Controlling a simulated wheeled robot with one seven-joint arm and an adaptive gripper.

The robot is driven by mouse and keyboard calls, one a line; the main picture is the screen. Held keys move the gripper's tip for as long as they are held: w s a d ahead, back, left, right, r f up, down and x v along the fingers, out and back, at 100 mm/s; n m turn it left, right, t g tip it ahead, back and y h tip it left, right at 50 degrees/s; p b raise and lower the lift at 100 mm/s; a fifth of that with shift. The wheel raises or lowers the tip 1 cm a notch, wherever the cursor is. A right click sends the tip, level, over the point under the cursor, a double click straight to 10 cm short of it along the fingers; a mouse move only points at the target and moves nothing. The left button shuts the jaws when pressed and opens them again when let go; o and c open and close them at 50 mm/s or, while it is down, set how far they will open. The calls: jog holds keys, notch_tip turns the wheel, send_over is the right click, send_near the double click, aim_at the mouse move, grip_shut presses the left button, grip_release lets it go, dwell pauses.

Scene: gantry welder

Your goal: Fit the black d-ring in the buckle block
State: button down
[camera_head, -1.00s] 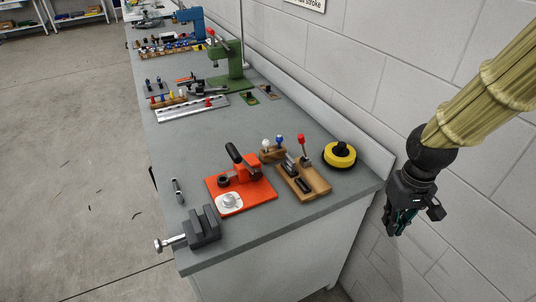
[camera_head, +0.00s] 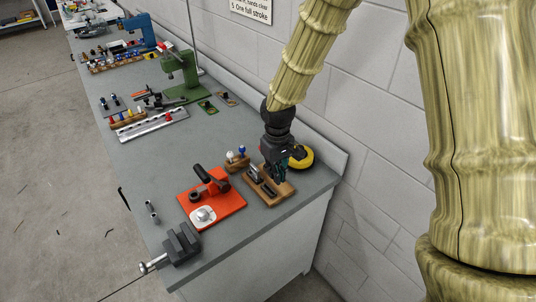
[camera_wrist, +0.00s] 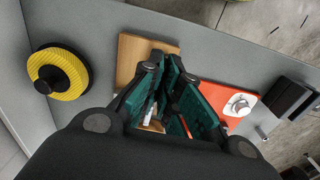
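My gripper (camera_head: 276,172) is low over the wooden board (camera_head: 284,191) near the bench's right end. Its green-padded fingers also show in the wrist view (camera_wrist: 174,80), where they cover part of the board (camera_wrist: 131,55). Whether they grip anything is unclear. Dark oblong pieces (camera_head: 268,190) lie on the board. I cannot tell which piece is the buckle block. A black ring (camera_head: 195,196) sits on the orange-red base (camera_head: 226,206) of a black-handled fixture. I cannot tell if it is the d-ring.
A yellow and black reel (camera_head: 301,157) stands right behind my gripper; it shows at left in the wrist view (camera_wrist: 62,73). A small rack with white and blue knobs (camera_head: 237,162) is to the left. A grey vise (camera_head: 182,244) is at the front edge.

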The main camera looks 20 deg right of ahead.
jog(key=shift+n, duration=0.3)
jog(key=shift+w+a+f+b, duration=0.25)
jog(key=shift+w+f+b, duration=0.2)
jog(key=shift+f, duration=0.45)
jog(key=shift+w+a+f+b, duration=0.3)
jog(key=shift+w+f, duration=0.25)
jog(key=shift+f, duration=0.35)
jog(key=shift+w+a+f+b, duration=0.2)
jog(key=shift+w+f+b, duration=0.3)
jog(key=shift+f, duration=0.4)
jog(key=shift+s+p, duration=0.15)
jog(key=shift+p, duration=0.15)
jog(key=shift+f+b, duration=0.45)
jog(key=shift+f, duration=0.65)
jog(key=c, duration=1.6)
grip_release()
jog(key=shift+o, duration=0.2)
jog(key=shift+r, duration=0.1)
